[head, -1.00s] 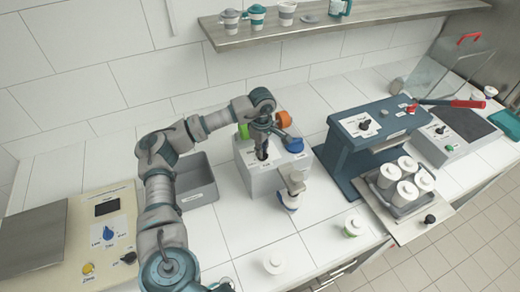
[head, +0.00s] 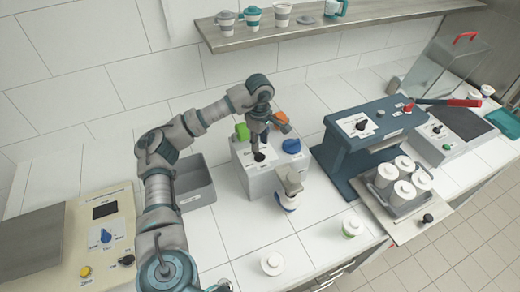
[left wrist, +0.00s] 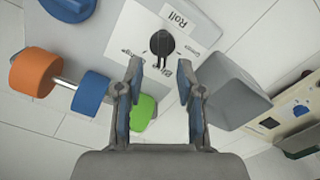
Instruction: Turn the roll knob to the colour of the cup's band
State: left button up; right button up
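The black roll knob (left wrist: 162,43) sits on a white plate marked "Roll" on the filler box (head: 263,181). Labels stand around the knob, with one like "Blue" near its lower side in the left wrist view. Its bar lies roughly up and down there; I cannot tell surely which label it marks. My left gripper (left wrist: 163,80) is open and empty, above and apart from the knob (head: 260,157). A white cup (head: 288,201) with a bluish band stands at the front of the box. My right gripper is not in view.
Orange (left wrist: 34,72), blue (left wrist: 90,92) and green (left wrist: 143,112) rolls sit beside the gripper. A blue dial (head: 291,146) is on the box. A grey bin (head: 197,196) stands left, a dark blue machine (head: 350,150) right. The front counter has free room.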

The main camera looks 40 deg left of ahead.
pick_arm(q)
notch_tip(320, 180, up, 7)
jog(key=shift+d+r, duration=0.15)
jog(key=shift+d, duration=0.15)
jog(key=shift+w+a, duration=0.1)
jog(key=shift+a, duration=0.05)
dwell(0.3)
